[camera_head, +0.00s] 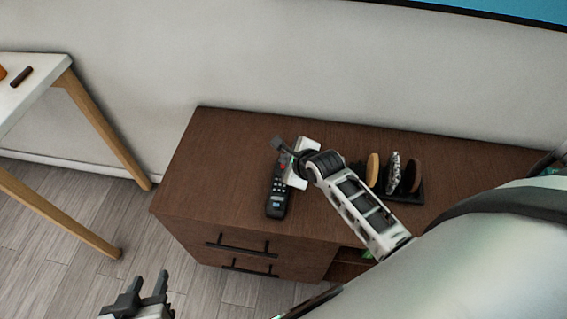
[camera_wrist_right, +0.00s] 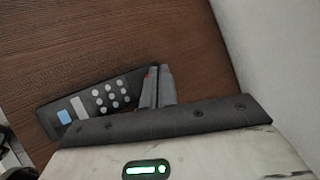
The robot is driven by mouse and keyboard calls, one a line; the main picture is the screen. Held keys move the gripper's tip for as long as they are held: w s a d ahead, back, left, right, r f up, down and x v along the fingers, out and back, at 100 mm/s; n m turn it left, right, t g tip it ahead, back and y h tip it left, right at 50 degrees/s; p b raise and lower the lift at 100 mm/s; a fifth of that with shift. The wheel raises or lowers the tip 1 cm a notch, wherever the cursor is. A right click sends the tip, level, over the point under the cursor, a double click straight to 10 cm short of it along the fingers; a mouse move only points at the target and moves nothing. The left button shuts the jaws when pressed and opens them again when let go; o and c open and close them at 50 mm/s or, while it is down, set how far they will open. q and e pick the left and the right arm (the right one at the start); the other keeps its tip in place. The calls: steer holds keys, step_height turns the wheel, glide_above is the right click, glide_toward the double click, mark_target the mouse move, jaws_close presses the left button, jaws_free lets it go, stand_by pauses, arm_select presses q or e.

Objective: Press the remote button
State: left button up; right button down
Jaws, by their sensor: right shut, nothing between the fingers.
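A dark remote (camera_head: 277,194) with several buttons lies on the brown wooden cabinet top. In the right wrist view the remote (camera_wrist_right: 97,102) lies partly behind my gripper body, with pale round buttons and a light blue patch showing. My right gripper (camera_head: 279,146) is over the upper end of the remote, its fingers together and empty. In the right wrist view the fingertips (camera_wrist_right: 158,78) are close to the remote's end; I cannot tell whether they touch it. My left gripper (camera_head: 148,285) is open and empty at the lower left, above the floor, away from the cabinet.
The cabinet (camera_head: 225,130) has drawers with black handles (camera_head: 238,247). A dark holder (camera_head: 405,195) with several upright round pieces stands right of my right arm. A white table (camera_head: 35,85) with wooden legs stands at the left. A wall rises behind the cabinet.

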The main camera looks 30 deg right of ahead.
steer(key=shift+f, duration=0.2)
stand_by(0.4)
steer(key=shift+f, duration=0.35)
stand_by(0.4)
steer(key=shift+r+p, duration=0.6)
steer(key=shift+p, duration=0.25)
